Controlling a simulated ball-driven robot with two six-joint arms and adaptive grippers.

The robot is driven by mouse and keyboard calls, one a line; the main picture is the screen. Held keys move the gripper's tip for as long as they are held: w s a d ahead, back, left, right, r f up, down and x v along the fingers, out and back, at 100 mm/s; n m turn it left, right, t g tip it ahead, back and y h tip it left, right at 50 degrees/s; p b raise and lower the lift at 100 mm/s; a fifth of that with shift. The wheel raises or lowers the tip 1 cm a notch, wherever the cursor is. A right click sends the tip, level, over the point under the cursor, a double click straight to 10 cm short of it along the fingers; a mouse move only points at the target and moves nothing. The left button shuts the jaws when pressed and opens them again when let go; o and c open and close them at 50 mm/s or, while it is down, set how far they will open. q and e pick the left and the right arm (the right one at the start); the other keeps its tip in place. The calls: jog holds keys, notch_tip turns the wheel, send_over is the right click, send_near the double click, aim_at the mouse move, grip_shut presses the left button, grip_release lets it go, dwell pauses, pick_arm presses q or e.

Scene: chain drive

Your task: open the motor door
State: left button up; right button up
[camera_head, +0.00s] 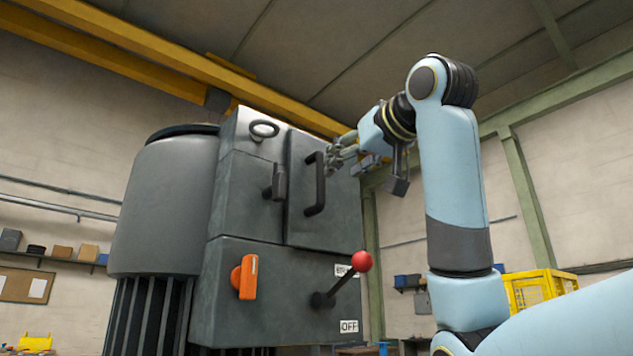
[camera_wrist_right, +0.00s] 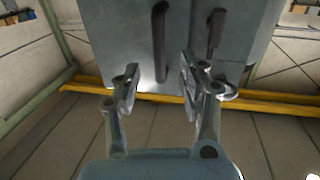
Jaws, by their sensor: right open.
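The grey motor door (camera_head: 302,222) is a panel on the upper right of the grey cabinet's front, and it appears closed. It carries a long black upright handle (camera_head: 315,185). A dark latch lever (camera_head: 278,183) sits just left of the door edge. My right gripper (camera_head: 335,158) is open beside the handle's upper end, to its right. In the right wrist view my right gripper (camera_wrist_right: 158,80) has its two fingers spread, with the handle (camera_wrist_right: 159,40) lined up between them. I cannot tell whether it touches. My left gripper is not in view.
Below the door are an orange rotary switch (camera_head: 246,277) and a red-knobbed lever (camera_head: 361,262) that sticks out near an OFF label (camera_head: 349,326). A large grey motor drum (camera_head: 166,205) stands left. A yellow crate (camera_head: 540,289) is behind my right arm.

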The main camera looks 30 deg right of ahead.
aim_at(323, 176)
jog(key=w+p, duration=0.1)
jog(key=w, duration=0.2)
jog(key=w+r+p, duration=0.1)
jog(key=w, duration=0.2)
jog(key=w+d+p, duration=0.1)
jog(key=w+p, duration=0.1)
jog(key=w, duration=0.1)
jog(key=shift+r, duration=0.3)
jog(key=shift+w+d+f, duration=0.1)
jog(key=shift+w+d, duration=0.1)
jog(key=shift+w, duration=0.35)
grip_shut()
jog(key=shift+d+f, duration=0.1)
